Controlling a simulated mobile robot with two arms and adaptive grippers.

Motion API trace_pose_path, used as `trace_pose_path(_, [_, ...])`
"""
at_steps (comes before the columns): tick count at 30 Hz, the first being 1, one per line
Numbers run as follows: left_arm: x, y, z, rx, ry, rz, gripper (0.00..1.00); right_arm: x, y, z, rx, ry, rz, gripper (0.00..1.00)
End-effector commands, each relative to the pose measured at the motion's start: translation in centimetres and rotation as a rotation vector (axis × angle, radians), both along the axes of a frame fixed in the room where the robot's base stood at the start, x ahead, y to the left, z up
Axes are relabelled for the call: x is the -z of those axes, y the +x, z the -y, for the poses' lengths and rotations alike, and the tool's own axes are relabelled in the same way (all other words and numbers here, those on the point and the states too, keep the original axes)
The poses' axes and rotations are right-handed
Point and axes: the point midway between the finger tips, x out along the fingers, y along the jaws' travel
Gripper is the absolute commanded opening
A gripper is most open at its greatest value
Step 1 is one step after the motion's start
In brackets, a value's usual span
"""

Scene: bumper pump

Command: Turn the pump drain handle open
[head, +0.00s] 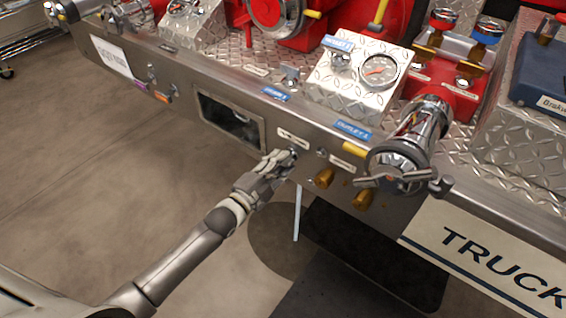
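My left gripper (283,160) is at the front face of the steel bumper, reaching in from the lower left. Its fingertips are at a small round metal knob (293,152) just below a white label (293,138). The label's text is too small to read, so I cannot tell for sure that this is the pump drain handle. The fingers cover part of the knob, and whether they close on it is not clear. A thin pale vertical streak (298,212) hangs below the bumper beside the gripper. My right gripper is not in view.
Right of the gripper, brass fittings (324,178) and a large chrome outlet with a handle (398,172) stick out of the bumper. A rectangular recess (230,120) lies to the left. A gauge panel (378,72) sits above. The floor (90,170) at the left is clear.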

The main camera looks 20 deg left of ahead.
Motion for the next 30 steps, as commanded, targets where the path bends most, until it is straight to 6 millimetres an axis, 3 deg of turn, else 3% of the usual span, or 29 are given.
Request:
trace_pose_path(5, [0.03, 1.20, 0.42, 0.000, 0.001, 0.000, 0.32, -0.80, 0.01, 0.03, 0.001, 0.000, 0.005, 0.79])
trace_pose_path(14, [0.01, 1.34, 0.49, 0.000, 0.000, -0.001, 0.32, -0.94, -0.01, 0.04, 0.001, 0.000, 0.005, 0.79])
trace_pose_path(21, [0.01, 1.32, 0.47, 0.000, 0.000, -0.001, 0.01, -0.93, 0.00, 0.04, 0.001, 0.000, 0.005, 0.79])
trace_pose_path(30, [0.03, 1.32, 0.45, -0.001, -0.001, -0.002, 0.00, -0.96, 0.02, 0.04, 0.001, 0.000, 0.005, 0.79])
